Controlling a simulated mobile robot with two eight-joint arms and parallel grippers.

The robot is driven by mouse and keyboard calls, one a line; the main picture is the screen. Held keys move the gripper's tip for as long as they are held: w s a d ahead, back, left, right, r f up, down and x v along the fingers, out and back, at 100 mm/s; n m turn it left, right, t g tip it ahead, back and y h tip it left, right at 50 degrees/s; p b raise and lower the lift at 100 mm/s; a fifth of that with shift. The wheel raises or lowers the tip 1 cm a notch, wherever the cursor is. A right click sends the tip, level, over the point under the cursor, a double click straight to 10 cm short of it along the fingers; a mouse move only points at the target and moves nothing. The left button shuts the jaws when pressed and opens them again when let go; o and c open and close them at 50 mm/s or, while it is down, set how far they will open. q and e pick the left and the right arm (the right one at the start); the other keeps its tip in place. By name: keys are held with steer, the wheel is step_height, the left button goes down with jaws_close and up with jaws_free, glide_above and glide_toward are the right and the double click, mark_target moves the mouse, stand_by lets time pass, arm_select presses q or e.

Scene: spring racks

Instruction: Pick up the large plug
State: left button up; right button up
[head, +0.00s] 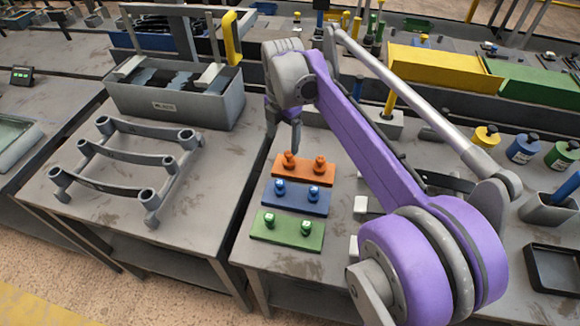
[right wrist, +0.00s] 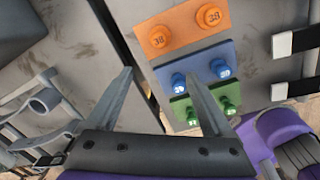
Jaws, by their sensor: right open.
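Three small boards lie in a row on the table, each with two knob-like plugs. The orange board (head: 309,176) is farthest, with a left orange plug (head: 289,158) and a right orange plug (head: 320,164); these look largest in the right wrist view, marked "38" (right wrist: 160,37). The blue board (head: 295,203) has two blue plugs (head: 280,187), and the green board (head: 287,237) has two green plugs (head: 269,218). My right gripper (right wrist: 159,75) is open and empty, above and apart from the boards. In the head view its fingers (head: 284,138) show just beyond the orange board. My left gripper is out of view.
A grey rack of curved bars (head: 127,155) and a grey bin (head: 180,104) stand on the left table. A gap (head: 248,170) separates the tables. Pale blocks (head: 360,205) lie right of the boards. Yellow, blue and green weights (head: 523,148) stand far right.

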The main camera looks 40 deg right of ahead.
mark_target(289, 153)
steer(key=shift+w+d+f+n+g, duration=0.15)
steer(key=shift+w+d+n+g, duration=0.15)
steer(key=shift+w+d+n, duration=0.75)
steer(key=shift+d+f+n, duration=0.2)
steer(key=shift+n, duration=0.25)
step_height(289, 153, down, 5)
steer(key=shift+s+r+b, duration=0.15)
steer(key=shift+r+b, duration=0.05)
steer(key=shift+b, duration=0.3)
steer(key=f, duration=0.5)
steer(key=shift+s+d+f, duration=0.15)
steer(key=shift+d+f, duration=0.05)
steer(key=shift+f, duration=0.15)
steer(key=c, duration=1.2)
steer(key=shift+r, duration=0.1)
